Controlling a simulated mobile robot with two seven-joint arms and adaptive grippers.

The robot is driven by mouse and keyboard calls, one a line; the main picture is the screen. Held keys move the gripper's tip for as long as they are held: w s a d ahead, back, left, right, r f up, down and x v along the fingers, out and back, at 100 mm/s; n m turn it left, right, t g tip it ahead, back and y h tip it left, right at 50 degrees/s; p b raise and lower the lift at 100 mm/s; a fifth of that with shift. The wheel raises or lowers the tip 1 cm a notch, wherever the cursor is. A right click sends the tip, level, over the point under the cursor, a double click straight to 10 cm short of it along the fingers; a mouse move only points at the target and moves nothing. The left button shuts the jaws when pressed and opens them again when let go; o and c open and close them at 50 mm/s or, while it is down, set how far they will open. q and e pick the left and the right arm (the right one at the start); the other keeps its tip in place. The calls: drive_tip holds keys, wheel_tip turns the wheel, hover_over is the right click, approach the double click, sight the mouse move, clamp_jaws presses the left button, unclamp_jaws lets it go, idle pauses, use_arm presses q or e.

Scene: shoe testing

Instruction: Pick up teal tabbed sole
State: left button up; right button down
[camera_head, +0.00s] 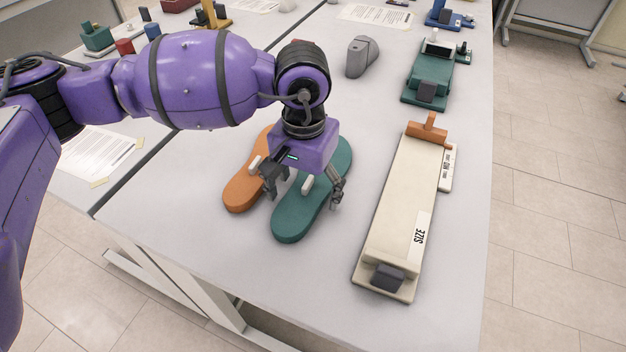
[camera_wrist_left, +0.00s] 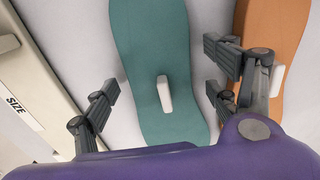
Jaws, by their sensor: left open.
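The teal tabbed sole (camera_head: 290,222) lies flat on the white table, with a small white tab (camera_head: 308,184) standing up from it. My left gripper (camera_head: 303,196) is open above the sole, its two fingers on either side of the tab. In the left wrist view the teal sole (camera_wrist_left: 150,50) runs between the open fingers (camera_wrist_left: 162,98), and its white tab (camera_wrist_left: 164,94) stands between them, untouched. My right gripper is in neither view.
An orange sole (camera_head: 240,194) with a white tab lies close beside the teal one, on its left. A cream sizing device (camera_head: 400,215) marked SIZE lies to the right. A grey form (camera_head: 362,57) and a green device (camera_head: 430,75) stand farther back. The table front (camera_head: 200,225) is clear.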

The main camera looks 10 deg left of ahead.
use_arm(q)
drive_tip(key=c, duration=1.3)
drive_tip(key=shift+r, duration=0.1)
